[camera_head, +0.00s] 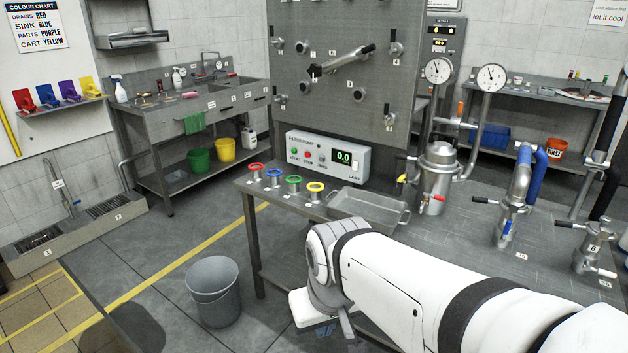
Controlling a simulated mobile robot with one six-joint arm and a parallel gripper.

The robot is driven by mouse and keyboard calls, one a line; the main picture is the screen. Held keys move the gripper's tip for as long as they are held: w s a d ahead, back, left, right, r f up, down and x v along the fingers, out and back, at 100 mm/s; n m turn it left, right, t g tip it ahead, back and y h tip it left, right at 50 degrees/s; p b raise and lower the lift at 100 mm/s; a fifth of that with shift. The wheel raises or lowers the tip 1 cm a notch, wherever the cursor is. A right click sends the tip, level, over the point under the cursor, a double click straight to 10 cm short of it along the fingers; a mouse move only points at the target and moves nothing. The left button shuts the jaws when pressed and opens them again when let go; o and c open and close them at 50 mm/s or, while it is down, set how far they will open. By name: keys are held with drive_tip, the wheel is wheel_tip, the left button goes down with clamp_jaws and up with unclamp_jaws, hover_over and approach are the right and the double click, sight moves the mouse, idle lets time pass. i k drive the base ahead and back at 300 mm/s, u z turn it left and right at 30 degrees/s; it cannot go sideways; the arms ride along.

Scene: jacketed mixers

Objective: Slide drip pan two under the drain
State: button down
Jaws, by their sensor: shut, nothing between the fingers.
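A shallow metal pan with end handles (368,207) lies on the steel table; no number on it is readable, so I cannot tell whether it is drip pan two. Right of it stands a jacketed metal vessel (436,175) with a yellow handle on the left and a red-handled valve low on the right. I cannot tell for sure which outlet is the drain. My gripper (325,329) points down in front of the table's near edge, below the pan. It is shut and empty, and its fingers are partly hidden by my wrist.
Several coloured rings (293,184) stand on the table left of the pan. Piped fittings (511,222) stand to the right. A control box (329,157) is behind. A grey bucket (213,291) stands on the floor at left, with open floor around it.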

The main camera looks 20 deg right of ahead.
sight(383, 214)
drive_tip(key=i, duration=2.2)
drive_tip(key=z, duration=2.9)
